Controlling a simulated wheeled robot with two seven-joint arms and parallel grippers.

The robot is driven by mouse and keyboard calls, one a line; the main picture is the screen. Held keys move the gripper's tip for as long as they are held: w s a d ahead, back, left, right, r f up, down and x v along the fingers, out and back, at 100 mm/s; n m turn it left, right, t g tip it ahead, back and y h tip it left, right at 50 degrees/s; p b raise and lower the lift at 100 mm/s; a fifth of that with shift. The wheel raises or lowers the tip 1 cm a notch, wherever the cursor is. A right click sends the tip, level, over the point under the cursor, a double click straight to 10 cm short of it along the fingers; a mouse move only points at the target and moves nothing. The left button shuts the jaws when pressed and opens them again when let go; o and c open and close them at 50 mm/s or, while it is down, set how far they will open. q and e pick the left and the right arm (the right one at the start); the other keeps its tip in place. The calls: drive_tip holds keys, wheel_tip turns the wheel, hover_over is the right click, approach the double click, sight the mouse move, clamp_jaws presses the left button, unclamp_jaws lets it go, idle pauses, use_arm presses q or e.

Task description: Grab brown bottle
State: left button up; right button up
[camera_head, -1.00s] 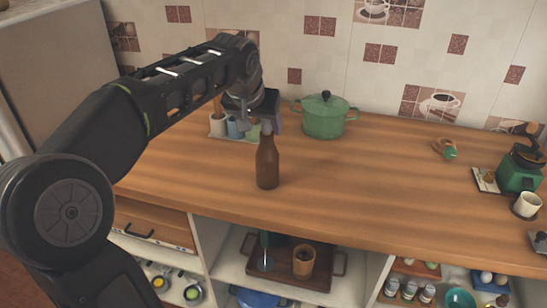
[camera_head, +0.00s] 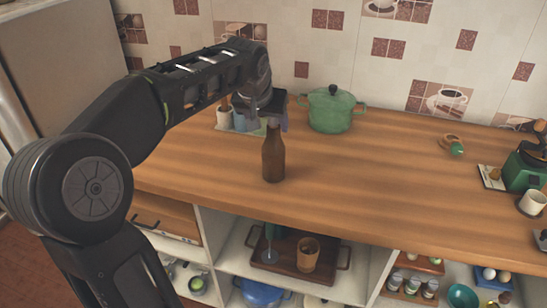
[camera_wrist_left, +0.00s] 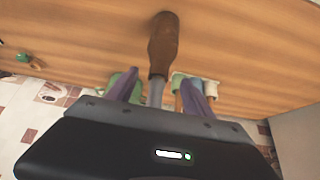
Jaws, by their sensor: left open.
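The brown bottle (camera_head: 273,158) stands upright near the front edge of the wooden counter (camera_head: 380,170). My left gripper (camera_head: 278,121) is open at the height of the bottle's neck, partly overlapping it in the head view. In the left wrist view the bottle (camera_wrist_left: 163,45) points its neck toward the gripper (camera_wrist_left: 160,92), and the neck shows between the two spread purplish fingers. I cannot tell whether either finger touches it. My right gripper is not in view.
A green lidded pot (camera_head: 332,110) stands behind the bottle, against the tiled wall. Cups on a tray (camera_head: 225,126) stand behind the gripper. A green grinder (camera_head: 524,170) and a white cup (camera_head: 533,203) are at the right. The counter's middle is clear.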

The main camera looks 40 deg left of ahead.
sight(272, 128)
use_arm(q)
drive_tip(key=p+x, duration=0.1)
drive_tip(key=x, duration=0.4)
drive_tip(key=shift+r, duration=0.1)
idle(0.4)
clamp_jaws()
idle(0.4)
drive_tip(key=shift+r, duration=0.15)
idle(0.7)
